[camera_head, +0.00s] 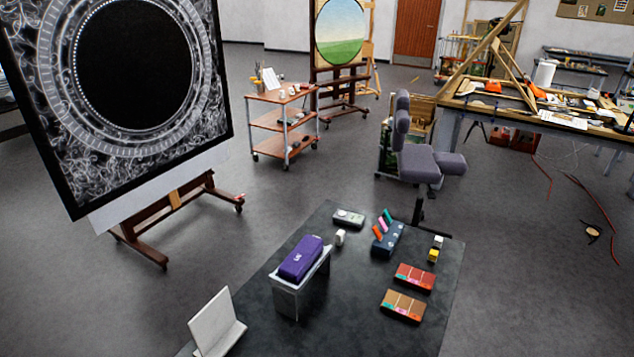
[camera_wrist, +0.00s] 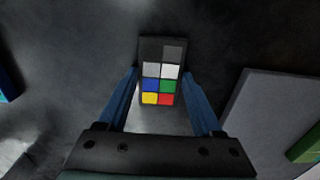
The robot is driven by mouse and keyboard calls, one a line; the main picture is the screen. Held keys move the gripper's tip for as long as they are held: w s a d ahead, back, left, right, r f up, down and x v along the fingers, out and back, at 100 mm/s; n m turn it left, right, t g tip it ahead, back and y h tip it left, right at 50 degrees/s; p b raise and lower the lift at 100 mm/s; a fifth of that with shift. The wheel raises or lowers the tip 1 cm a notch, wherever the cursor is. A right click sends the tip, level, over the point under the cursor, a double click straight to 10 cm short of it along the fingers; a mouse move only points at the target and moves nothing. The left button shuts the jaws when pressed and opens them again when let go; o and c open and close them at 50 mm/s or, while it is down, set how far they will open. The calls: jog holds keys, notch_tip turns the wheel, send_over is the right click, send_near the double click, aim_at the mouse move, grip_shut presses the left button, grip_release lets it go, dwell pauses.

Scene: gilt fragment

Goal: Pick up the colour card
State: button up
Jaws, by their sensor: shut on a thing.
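The colour card (camera_wrist: 151,52) is a small black card with grey, white, blue, green, yellow and red patches. It stands out in the middle of the wrist view. My gripper (camera_wrist: 159,76) has a blue finger along each side of the card and is shut on it. The card's lower end lies between the fingers, close to the dark gripper body. I cannot tell whether the card touches anything below. I cannot make out the gripper or the card in the head view.
In the wrist view, a pale grey panel (camera_wrist: 262,108) with a green piece lies at right. In the head view, a dark mat (camera_head: 350,318) holds a purple case (camera_head: 301,258) on a stand, paint sets (camera_head: 403,305) and a white folded panel (camera_head: 215,325). Grey floor surrounds it.

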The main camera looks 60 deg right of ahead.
jog(key=c, duration=0.5)
